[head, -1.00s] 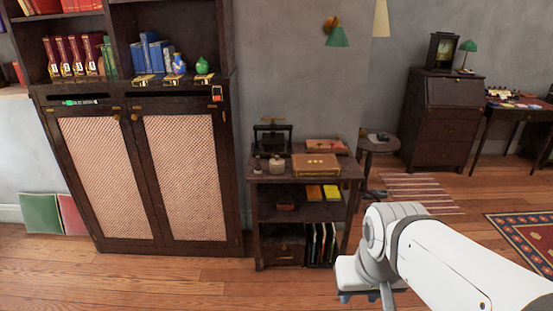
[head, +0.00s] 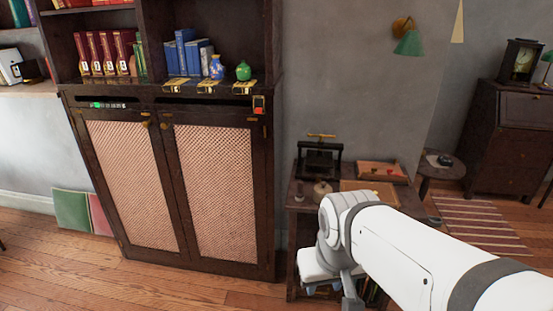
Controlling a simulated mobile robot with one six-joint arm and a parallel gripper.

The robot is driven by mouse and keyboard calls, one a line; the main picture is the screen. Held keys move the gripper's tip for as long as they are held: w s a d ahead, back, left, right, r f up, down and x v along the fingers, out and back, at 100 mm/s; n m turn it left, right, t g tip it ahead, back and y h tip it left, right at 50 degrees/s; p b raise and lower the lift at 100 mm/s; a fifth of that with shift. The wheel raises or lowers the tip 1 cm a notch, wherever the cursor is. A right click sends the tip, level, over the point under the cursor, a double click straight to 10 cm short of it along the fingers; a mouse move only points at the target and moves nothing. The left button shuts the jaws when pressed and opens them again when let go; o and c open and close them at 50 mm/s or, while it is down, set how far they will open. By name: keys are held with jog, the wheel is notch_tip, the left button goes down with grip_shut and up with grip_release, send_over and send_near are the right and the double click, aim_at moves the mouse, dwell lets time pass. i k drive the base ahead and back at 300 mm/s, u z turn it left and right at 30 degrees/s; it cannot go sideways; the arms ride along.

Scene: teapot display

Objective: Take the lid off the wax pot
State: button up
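A small pale round pot (head: 321,189), which may be the wax pot, stands on top of the low dark shelf unit (head: 299,207) right of the tall cabinet. It is too small to tell whether its lid is on. My gripper (head: 338,292) is low in the head view, in front of the shelf unit and below the pot in the picture. Its fingers are small and partly cut off by the lower edge, so their opening is unclear. My white arm hides the front and right of the shelf unit.
A black press (head: 318,158) stands behind the pot, with a reddish wooden tray (head: 382,171) to its right. The tall mesh-door cabinet (head: 183,190) is at left. A round side table (head: 441,168) stands right. Wooden floor is free at lower left.

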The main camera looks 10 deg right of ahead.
aim_at(323, 188)
jog(key=z, duration=0.15)
jog(key=i, duration=1.6)
jog(key=z, duration=0.95)
jog(key=k, duration=0.65)
jog(key=z, duration=0.15)
jog(key=i, duration=0.7)
jog(key=u, duration=0.1)
